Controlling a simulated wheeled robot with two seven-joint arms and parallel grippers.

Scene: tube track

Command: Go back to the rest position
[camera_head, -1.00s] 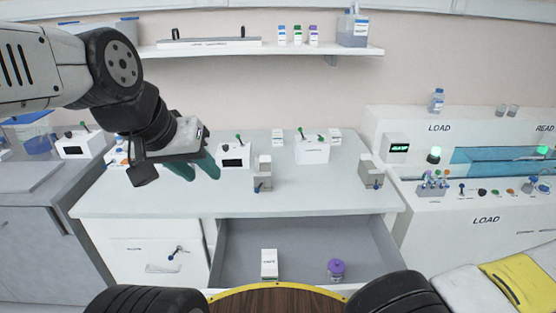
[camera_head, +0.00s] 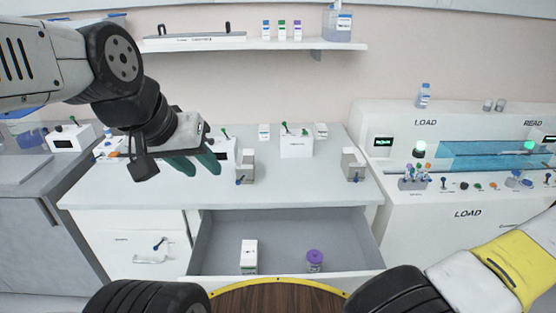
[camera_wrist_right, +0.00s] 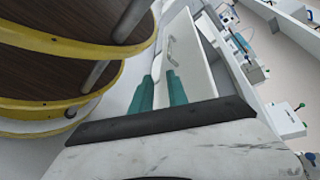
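My left gripper (camera_head: 193,166), with teal fingers, hangs over the back left part of the white table in the head view. Its fingers are apart with nothing between them. My right gripper (camera_wrist_right: 160,92) shows in the right wrist view, its teal fingers apart and empty beside the yellow-rimmed round decks of my base. The right gripper is not visible in the head view; only part of my right arm shows at the lower right.
An open drawer (camera_head: 212,240) holds a white box (camera_head: 249,256) and a purple-lidded jar (camera_head: 315,261). Grey holders (camera_head: 246,166) and small switch boxes (camera_head: 296,146) stand on the table (camera_head: 300,190). A white LOAD/READ machine (camera_head: 425,206) is at the right, a shelf (camera_head: 270,45) above.

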